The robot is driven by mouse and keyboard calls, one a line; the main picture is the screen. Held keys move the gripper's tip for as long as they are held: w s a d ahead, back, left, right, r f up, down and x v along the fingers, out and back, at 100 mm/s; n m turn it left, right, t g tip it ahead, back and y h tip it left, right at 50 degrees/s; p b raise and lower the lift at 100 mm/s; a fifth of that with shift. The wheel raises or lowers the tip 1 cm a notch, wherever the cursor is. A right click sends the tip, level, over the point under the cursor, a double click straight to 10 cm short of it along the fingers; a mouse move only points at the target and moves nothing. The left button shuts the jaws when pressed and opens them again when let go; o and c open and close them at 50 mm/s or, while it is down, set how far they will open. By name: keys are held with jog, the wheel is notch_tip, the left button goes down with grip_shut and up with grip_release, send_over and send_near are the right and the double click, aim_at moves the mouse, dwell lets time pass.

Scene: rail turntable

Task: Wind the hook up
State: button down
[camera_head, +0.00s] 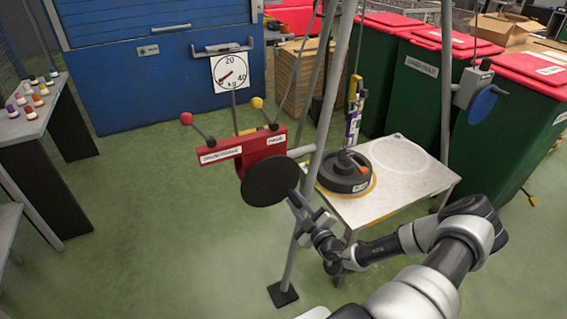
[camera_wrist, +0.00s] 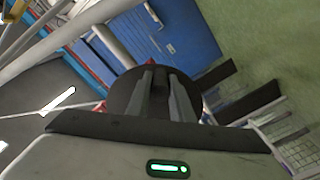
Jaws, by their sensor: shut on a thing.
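A red winch box (camera_head: 240,150) with a red-knobbed and a yellow-knobbed lever is fixed to the grey tripod frame. A round black wheel (camera_head: 268,181) is on its front; it also shows in the wrist view (camera_wrist: 126,92). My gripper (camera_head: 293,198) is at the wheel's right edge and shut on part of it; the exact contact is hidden. In the wrist view my fingers (camera_wrist: 158,72) lie close together over the wheel. A yellow hanging piece (camera_head: 354,87), seemingly the hook tackle, is above a black round weight (camera_head: 344,172); whether they are joined is unclear.
The weight stands on a pale table (camera_head: 425,185) marked with a white ring. Tripod legs stand close to my gripper. A dial (camera_head: 230,73) hangs behind the winch. Green bins (camera_head: 430,85) are at the right, a bottle bench (camera_head: 35,110) at the left. The left floor is clear.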

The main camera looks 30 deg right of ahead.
jog(key=shift+s+a+f, duration=0.1)
jog(key=shift+a+f, duration=0.05)
jog(key=shift+f, duration=0.15)
jog(key=shift+a+f+m+b, duration=0.2)
jog(key=shift+a+f+m, duration=0.3)
jog(key=shift+m, duration=0.4)
jog(key=shift+a+f+m+b, duration=0.25)
jog(key=shift+a+m, duration=0.45)
jog(key=shift+m, duration=0.2)
jog(key=c, duration=1.4)
grip_release()
jog(key=shift+r, duration=0.1)
jog(key=shift+o, duration=0.2)
jog(key=shift+d, duration=0.1)
jog(key=shift+r, duration=0.1)
jog(key=s+p, duration=0.2)
jog(key=s, duration=0.5)
jog(key=shift+s, duration=0.4)
